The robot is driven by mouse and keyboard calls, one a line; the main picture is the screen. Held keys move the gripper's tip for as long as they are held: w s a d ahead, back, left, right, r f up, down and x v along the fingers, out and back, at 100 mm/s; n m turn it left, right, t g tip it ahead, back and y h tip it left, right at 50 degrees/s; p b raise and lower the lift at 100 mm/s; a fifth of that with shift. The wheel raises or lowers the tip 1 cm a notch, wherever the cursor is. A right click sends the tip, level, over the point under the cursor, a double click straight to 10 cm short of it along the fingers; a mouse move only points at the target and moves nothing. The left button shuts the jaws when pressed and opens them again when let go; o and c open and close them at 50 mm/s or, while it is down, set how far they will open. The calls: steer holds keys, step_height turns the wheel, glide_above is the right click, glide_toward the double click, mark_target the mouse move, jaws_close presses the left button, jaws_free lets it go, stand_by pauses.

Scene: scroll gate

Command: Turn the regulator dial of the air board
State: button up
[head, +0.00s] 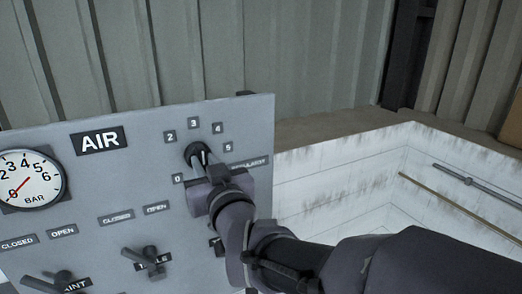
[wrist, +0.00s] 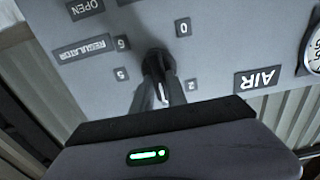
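The grey air board (head: 110,185) fills the left of the head view, with a black AIR label at its top. The regulator dial (head: 201,152) is a dark round knob at the board's upper right, ringed by number plates. In the wrist view the dial (wrist: 156,62) is dark, with a white mark near the fingers. My gripper (head: 200,165) is at the dial, its two fingers reaching to either side of it. In the wrist view the fingers (wrist: 162,92) come close together at the knob. The gripper hides the dial's lower part. The fingers appear closed on the dial.
A pressure gauge (head: 28,181) at the left has its red needle near 0. Two dark valve handles (head: 150,262) (head: 58,281) stick out lower on the board. A white tiled enclosure (head: 345,180) with rods lies to the right. A corrugated wall (head: 220,50) stands behind.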

jaws_close()
steer(key=shift+f+b, duration=0.1)
steer(key=shift+b, duration=0.45)
steer(key=shift+w+d+f+m+b, duration=0.1)
steer(key=shift+m+b, duration=2.85)
steer(key=shift+b, duration=0.2)
steer(key=shift+w+d+f+m+b, duration=0.1)
steer(key=shift+d+m+b, duration=0.05)
steer(key=shift+m+b, duration=2.95)
steer(key=shift+d+m+b, duration=0.1)
steer(key=shift+m+b, duration=2.75)
steer(key=shift+b, duration=0.35)
